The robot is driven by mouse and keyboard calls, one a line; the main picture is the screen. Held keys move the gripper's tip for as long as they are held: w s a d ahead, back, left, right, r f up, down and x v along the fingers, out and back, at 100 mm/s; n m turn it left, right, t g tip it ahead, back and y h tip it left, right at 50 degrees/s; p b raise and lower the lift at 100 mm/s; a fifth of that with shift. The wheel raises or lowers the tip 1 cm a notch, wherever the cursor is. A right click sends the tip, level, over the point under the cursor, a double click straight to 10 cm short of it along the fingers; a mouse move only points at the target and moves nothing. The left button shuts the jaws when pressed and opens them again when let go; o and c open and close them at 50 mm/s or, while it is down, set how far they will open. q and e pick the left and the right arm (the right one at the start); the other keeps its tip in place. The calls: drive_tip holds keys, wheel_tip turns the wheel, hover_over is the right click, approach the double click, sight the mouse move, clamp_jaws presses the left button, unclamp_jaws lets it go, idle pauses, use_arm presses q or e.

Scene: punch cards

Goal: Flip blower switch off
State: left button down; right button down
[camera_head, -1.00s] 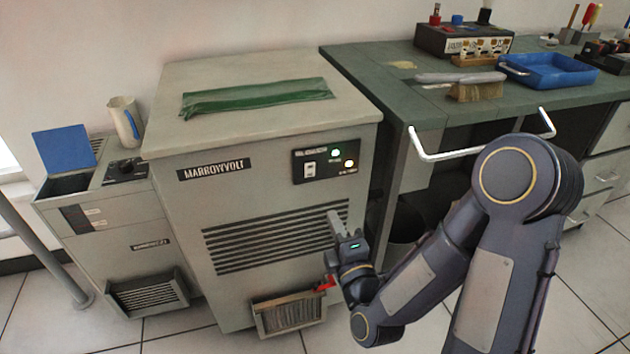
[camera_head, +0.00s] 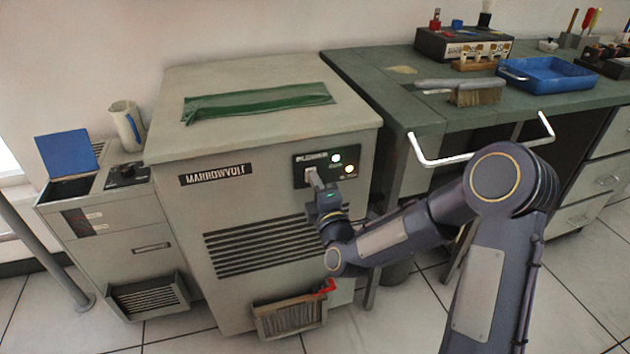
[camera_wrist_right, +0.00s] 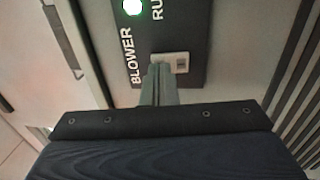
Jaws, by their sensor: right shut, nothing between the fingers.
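The blower switch (camera_wrist_right: 182,63) is a small white rocker on a black panel marked BLOWER in the right wrist view. The panel (camera_head: 325,163) is on the upper right front of the grey MARROWVOLT cabinet (camera_head: 185,230). My left gripper is not in view.
A green cloth (camera_head: 260,102) lies on the cabinet top. A slotted tray (camera_head: 290,317) with a red latch juts out low on its front. A workbench (camera_head: 385,85) with a white rail handle (camera_head: 480,150) stands to the right, beside my arm.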

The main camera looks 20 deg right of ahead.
drive_tip(key=shift+w, duration=0.35)
drive_tip(key=r+p, duration=0.1)
drive_tip(key=r+g+p, duration=0.1)
drive_tip(key=p, duration=0.1)
drive_tip(key=shift+w, duration=0.3)
drive_tip(key=shift+f+b, duration=0.45)
drive_tip(key=shift+f, duration=0.1)
